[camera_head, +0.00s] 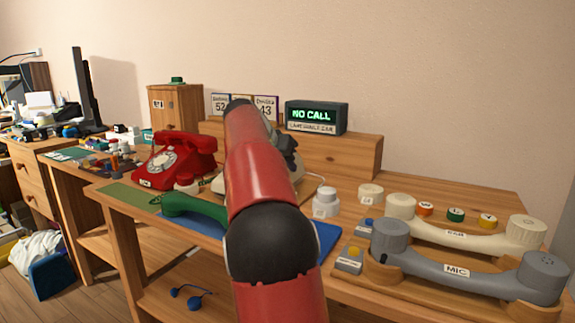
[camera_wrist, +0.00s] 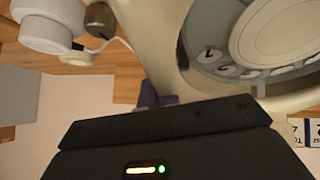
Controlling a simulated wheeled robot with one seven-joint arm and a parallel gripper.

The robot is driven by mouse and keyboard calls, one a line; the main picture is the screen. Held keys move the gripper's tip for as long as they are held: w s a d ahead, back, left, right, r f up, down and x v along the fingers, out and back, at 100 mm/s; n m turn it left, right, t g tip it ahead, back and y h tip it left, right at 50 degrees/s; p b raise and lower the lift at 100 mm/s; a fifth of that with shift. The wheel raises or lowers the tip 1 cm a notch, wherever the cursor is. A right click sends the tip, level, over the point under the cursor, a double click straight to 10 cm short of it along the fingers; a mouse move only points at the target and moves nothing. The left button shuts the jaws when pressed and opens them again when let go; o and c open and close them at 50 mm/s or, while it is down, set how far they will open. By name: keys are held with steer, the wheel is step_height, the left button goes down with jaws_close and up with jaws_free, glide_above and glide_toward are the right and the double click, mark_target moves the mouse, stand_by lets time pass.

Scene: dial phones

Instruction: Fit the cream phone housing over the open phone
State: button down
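A cream phone body with a grey number dial (camera_wrist: 225,60) fills the upper right of the wrist view, close to my gripper. In the head view, only cream edges (camera_head: 217,184) show behind my red arm. I cannot tell whether this housing sits on the open phone, which I cannot make out separately. My gripper (camera_head: 287,150) is at the cream phone, mostly hidden by my arm. In the wrist view, its dark body fills the bottom and small purple parts show beside the cream body. Its opening and any grip are hidden.
A green handset (camera_head: 200,211) lies over a blue mat (camera_head: 328,238) at front. A red phone (camera_head: 175,160) stands left. Grey MIC (camera_head: 455,270) and cream EAR (camera_head: 455,234) handsets rest on a wooden stand at right. A NO CALL display (camera_head: 316,117) stands behind.

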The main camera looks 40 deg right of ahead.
steer(key=shift+f+b, duration=0.8)
steer(key=shift+f, duration=0.15)
steer(key=c, duration=1.6)
jaws_free()
steer(key=shift+f, duration=0.1)
steer(key=shift+o, duration=0.2)
steer(key=v, duration=0.8)
steer(key=shift+p, duration=0.4)
steer(key=shift+s, duration=0.1)
